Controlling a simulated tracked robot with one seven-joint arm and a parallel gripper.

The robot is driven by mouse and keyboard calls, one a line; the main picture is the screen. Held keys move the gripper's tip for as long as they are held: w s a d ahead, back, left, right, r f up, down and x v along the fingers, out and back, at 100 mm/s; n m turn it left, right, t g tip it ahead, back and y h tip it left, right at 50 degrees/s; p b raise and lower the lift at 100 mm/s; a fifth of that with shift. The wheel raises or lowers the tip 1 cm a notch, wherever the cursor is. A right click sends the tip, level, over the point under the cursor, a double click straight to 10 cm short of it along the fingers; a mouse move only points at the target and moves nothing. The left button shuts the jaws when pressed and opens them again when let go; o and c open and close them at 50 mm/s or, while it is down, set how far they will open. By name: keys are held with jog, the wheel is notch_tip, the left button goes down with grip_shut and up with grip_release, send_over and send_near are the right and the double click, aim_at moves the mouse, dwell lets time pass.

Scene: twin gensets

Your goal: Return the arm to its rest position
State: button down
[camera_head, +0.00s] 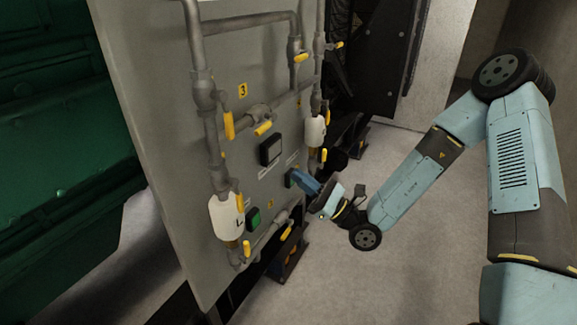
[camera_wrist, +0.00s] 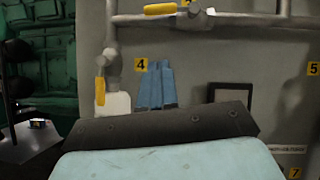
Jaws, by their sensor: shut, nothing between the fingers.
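My arm reaches from the right side of the head view down to a grey upright panel (camera_head: 165,130). Whether the fingers touch the panel cannot be told. In the wrist view my gripper (camera_wrist: 156,70) shows its blue fingers together, with nothing visible between them. They appear beside the yellow number 4 tag (camera_wrist: 141,65). My arm is stretched out and bent at the elbow.
Grey pipes (camera_head: 205,95) with yellow valve handles (camera_head: 228,125) stand out from the panel. White canisters (camera_head: 226,217) and a dark square display (camera_head: 271,149) sit near my gripper. Green machinery (camera_head: 60,150) stands at left. The grey floor (camera_head: 400,255) below my arm looks clear.

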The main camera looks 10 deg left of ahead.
jog(key=s+d+r+n+g+h, duration=0.4)
jog(key=s+d+n+g+h, duration=0.75)
jog(key=n, duration=0.45)
jog(key=s+d+r+t+h, duration=0.1)
jog(key=d+r+t+h, duration=0.3)
jog(key=d, duration=0.3)
jog(key=s+d+r+n+t+h, duration=0.1)
jog(key=d+r+t+h, duration=0.3)
jog(key=d, duration=0.4)
jog(key=s+d+r+t+h, duration=0.1)
jog(key=d+r+t+h, duration=0.3)
jog(key=d+r, duration=0.3)
jog(key=shift+d+t+h, duration=0.35)
jog(key=shift+d+t, duration=0.25)
jog(key=shift+t, duration=0.05)
